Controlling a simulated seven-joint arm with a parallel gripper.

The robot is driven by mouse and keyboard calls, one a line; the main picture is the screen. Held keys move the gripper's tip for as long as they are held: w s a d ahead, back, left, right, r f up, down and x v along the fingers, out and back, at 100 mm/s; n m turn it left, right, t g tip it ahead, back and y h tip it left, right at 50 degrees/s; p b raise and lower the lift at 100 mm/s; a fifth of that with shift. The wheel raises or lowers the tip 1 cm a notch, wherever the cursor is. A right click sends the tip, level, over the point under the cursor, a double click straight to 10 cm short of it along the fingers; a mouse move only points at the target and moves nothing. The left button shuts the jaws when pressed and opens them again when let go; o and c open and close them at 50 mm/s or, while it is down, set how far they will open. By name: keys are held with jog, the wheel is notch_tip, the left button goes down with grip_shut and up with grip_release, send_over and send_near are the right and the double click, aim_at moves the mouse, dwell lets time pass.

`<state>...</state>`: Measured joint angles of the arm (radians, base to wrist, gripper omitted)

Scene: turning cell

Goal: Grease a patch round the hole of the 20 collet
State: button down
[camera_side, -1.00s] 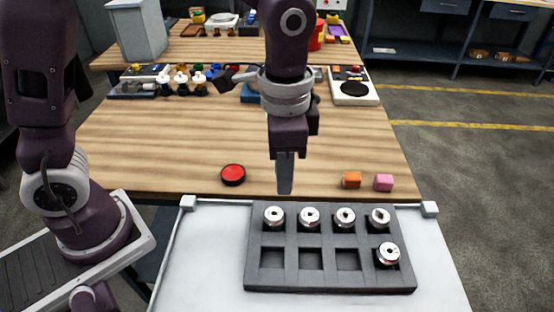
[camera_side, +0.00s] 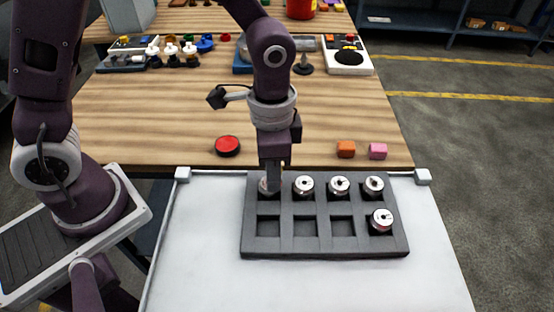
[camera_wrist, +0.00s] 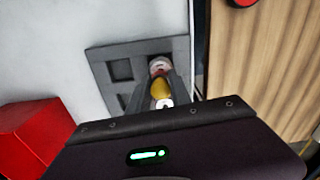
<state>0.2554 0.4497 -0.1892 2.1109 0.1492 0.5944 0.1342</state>
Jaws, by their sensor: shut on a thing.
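A dark grey rack (camera_side: 262,226) holds several silver collets with dark centre holes. Along its back row are the back-left collet (camera_side: 263,187), a second collet (camera_side: 304,188), a third (camera_side: 339,187) and a fourth (camera_side: 373,187). Another collet (camera_side: 382,220) sits at the front right. I cannot read which is 20. My gripper (camera_side: 273,188) points down at the back-left collet and partly hides it; contact is unclear. In the wrist view a small yellow thing (camera_wrist: 160,88) with a white part shows between my shut fingers, close over a collet (camera_wrist: 159,67).
The rack lies on a white surface (camera_side: 200,240). Three front pockets are empty. Behind, on the wooden table, are a red button (camera_side: 228,146), an orange block (camera_side: 346,149) and a pink block (camera_side: 378,151). A red box (camera_wrist: 30,132) shows in the wrist view.

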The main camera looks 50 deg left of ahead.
jog(key=shift+s+a, duration=1.1)
jog(key=shift+a, duration=0.05)
jog(key=shift+w+d+f, duration=0.1)
jog(key=shift+w+d, duration=0.35)
jog(key=shift+d, duration=0.1)
jog(key=shift+w+d+r, duration=0.2)
jog(key=shift+w+d, duration=0.7)
jog(key=shift+w, duration=0.1)
jog(key=shift+s+r, duration=0.1)
jog(key=shift+r, duration=3.9)
